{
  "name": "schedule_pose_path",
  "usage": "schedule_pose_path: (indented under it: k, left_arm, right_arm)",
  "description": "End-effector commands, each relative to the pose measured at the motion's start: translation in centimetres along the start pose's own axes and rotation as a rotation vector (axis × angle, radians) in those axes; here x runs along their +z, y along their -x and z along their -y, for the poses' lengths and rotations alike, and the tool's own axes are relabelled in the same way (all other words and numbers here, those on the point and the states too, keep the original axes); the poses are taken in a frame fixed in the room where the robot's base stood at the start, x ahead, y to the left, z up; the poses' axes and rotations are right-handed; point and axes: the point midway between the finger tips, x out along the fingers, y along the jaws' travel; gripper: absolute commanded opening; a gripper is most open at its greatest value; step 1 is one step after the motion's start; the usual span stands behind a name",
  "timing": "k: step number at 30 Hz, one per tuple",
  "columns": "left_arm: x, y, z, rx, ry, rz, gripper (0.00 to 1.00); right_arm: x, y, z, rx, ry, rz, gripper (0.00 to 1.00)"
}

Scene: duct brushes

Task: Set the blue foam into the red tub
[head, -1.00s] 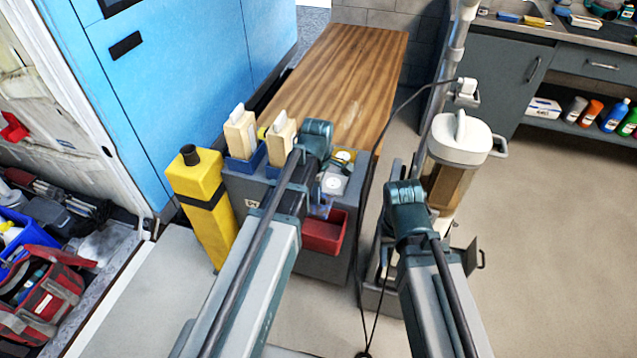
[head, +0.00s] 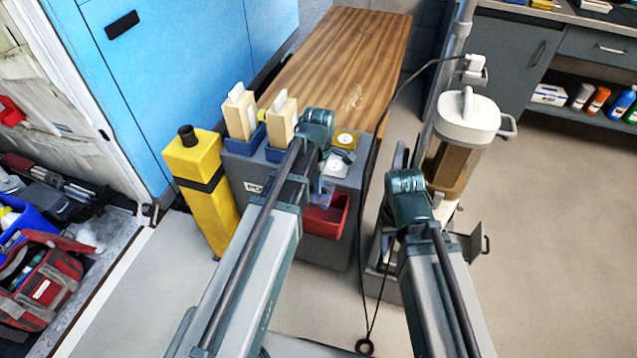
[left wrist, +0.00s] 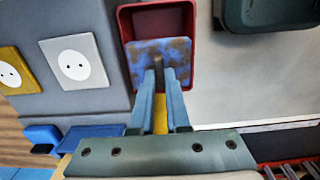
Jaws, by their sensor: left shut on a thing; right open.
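The red tub (head: 337,222) hangs on the front of the grey cabinet, partly hidden by my left arm. In the left wrist view, the tub (left wrist: 122,22) opens toward the camera. The blue foam (left wrist: 178,50), a flat square block with brown patches, shows against the tub's opening. My left gripper (left wrist: 158,76) is shut on its middle. The foam covers much of the opening; I cannot tell how deep it sits. In the head view, my left gripper (head: 322,190) is at the tub's upper left, partly hidden. My right arm is at the right; its gripper is not visible.
A yellow post (head: 195,175) stands left of the cabinet. Blue holders with cream blocks (head: 281,118) and outlet plates (head: 337,167) are on the cabinet. A canister (head: 462,130) with a hanging cable stands at the right. Open floor lies further right.

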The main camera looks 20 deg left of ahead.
Motion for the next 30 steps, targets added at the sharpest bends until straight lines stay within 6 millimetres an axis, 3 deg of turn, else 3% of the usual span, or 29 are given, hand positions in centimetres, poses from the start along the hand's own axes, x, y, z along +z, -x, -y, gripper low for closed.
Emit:
schedule_pose_path:
  k: [30]
  left_arm:
    - [0.0,-7.7,0.0,0.000,0.000,0.000,0.00]
  right_arm:
    - [-0.5,-7.6,0.7,0.000,0.000,0.000,0.50]
